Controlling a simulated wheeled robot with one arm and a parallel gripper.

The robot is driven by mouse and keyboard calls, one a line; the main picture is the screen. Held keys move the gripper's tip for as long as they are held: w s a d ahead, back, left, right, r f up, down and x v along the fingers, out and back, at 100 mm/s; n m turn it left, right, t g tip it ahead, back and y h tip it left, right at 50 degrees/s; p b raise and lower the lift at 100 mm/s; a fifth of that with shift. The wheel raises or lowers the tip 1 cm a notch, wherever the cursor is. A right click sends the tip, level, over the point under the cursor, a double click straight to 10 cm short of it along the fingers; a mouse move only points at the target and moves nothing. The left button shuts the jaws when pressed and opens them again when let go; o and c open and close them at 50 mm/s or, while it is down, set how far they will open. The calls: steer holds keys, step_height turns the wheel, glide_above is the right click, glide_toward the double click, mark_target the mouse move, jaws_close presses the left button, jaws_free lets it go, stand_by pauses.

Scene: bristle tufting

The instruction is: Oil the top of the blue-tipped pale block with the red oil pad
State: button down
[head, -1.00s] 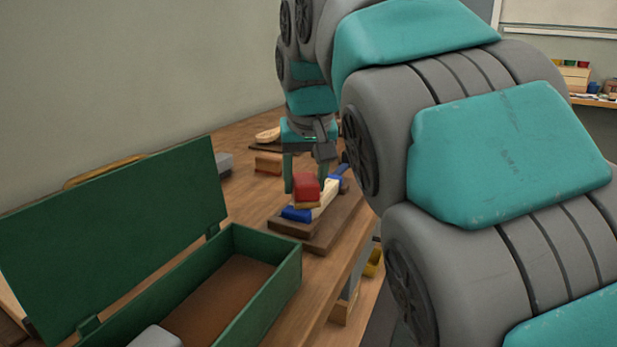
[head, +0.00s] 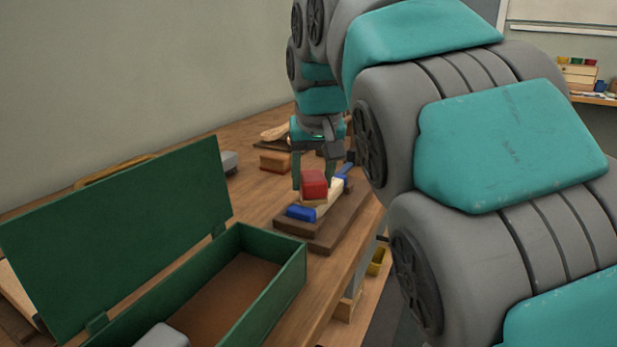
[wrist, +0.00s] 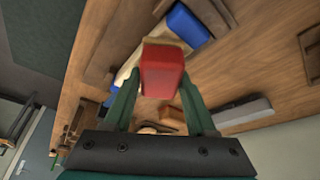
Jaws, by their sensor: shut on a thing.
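The red oil pad (head: 314,185), a red block with a tan underside, is held between the fingers of my gripper (head: 314,172). In the wrist view the red pad (wrist: 163,70) sits between the green fingers of my gripper (wrist: 160,88). The pale block (head: 334,188) with blue ends (head: 301,213) lies on a dark brown board (head: 335,226). The pad is over the block near its near blue end; I cannot tell whether they touch. In the wrist view the blue end (wrist: 187,27) shows beyond the pad, and the pad hides part of the pale top.
An open green box (head: 287,262) with its raised lid (head: 120,235) stands at the near left. An orange-brown block (head: 275,161) and a grey object (head: 229,161) lie farther back on the wooden bench (head: 253,193). The bench's right edge runs close beside the board.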

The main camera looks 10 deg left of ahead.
steer(key=shift+w+d+r+p, duration=0.1)
steer(key=shift+w+d+p, duration=0.3)
steer(key=shift+w, duration=0.55)
steer(key=shift+w+d+p, duration=0.3)
steer(key=shift+w+p, duration=0.05)
steer(key=shift+w, duration=0.6)
steer(key=shift+w+d+r+p, duration=0.1)
steer(key=shift+w+d+p, duration=0.3)
steer(key=shift+w, duration=0.55)
steer(key=shift+w+d+f+p, duration=0.1)
steer(key=shift+w+d+p, duration=0.2)
steer(key=shift+w, duration=0.45)
steer(key=shift+w+d+f+p, duration=0.1)
steer(key=shift+w+d+p, duration=0.15)
steer(key=shift+w, duration=0.5)
steer(key=shift+a+r, duration=0.1)
steer(key=shift+r+p, duration=0.65)
steer(key=shift+r, duration=0.3)
step_height(320, 180, up, 4)
